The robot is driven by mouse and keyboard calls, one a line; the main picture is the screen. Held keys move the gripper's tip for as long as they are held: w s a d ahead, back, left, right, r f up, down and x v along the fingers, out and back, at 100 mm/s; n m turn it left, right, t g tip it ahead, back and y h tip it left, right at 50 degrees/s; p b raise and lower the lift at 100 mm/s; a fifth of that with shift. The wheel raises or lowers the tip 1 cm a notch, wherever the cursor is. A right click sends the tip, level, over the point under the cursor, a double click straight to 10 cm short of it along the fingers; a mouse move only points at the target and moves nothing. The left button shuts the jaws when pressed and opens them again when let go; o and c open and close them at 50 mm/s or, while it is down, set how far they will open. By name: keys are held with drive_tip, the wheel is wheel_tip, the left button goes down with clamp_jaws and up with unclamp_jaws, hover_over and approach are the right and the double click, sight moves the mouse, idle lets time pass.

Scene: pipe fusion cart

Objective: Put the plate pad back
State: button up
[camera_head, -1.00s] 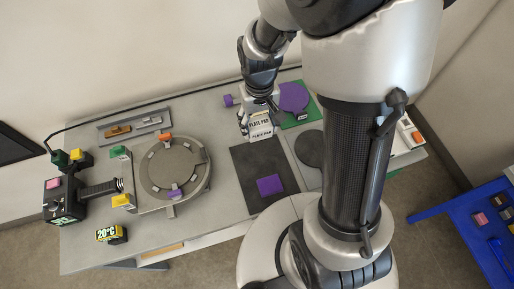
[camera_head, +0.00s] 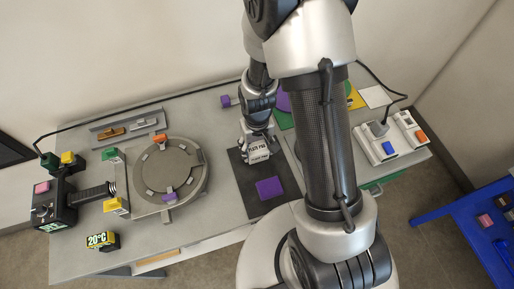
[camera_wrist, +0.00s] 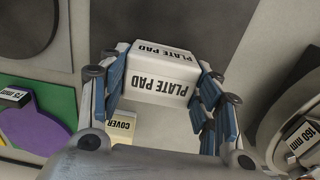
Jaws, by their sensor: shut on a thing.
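The plate pad (camera_head: 258,153) is a white block with black "PLATE PAD" lettering. My gripper (camera_head: 256,142) is shut on it, and in the wrist view the pad (camera_wrist: 160,75) sits between the blue-lined fingers of my gripper (camera_wrist: 163,88). In the head view the pad overlaps the upper part of a dark square mat (camera_head: 245,198). The wrist view shows a dark square surface (camera_wrist: 160,20) behind the pad. I cannot tell whether the pad touches anything beneath it.
A purple block (camera_head: 269,188) lies on the dark mat. The round fixture (camera_head: 170,172) stands to the left. A power strip (camera_head: 378,152) is at the right. A "COVER" tag (camera_wrist: 122,126) and a "160 mm" tag (camera_wrist: 304,138) show in the wrist view. A blue table (camera_head: 470,215) stands at far right.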

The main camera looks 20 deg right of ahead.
drive_tip(key=shift+f, duration=0.2)
drive_tip(key=o, duration=1)
drive_tip(key=shift+o, duration=0.2)
drive_tip(key=shift+r, duration=0.15)
wheel_tip(320, 180, up, 12)
drive_tip(key=p, duration=0.3)
wheel_tip(320, 180, up, 13)
drive_tip(key=t, duration=0.2)
hover_over(257, 148)
drive_tip(key=s, duration=0.4)
drive_tip(key=s+r+t, duration=0.2)
drive_tip(key=s+r, duration=0.7)
drive_tip(key=s, duration=0.2)
drive_tip(key=shift+t, duration=0.3)
drive_tip(key=shift+s+r, duration=0.1)
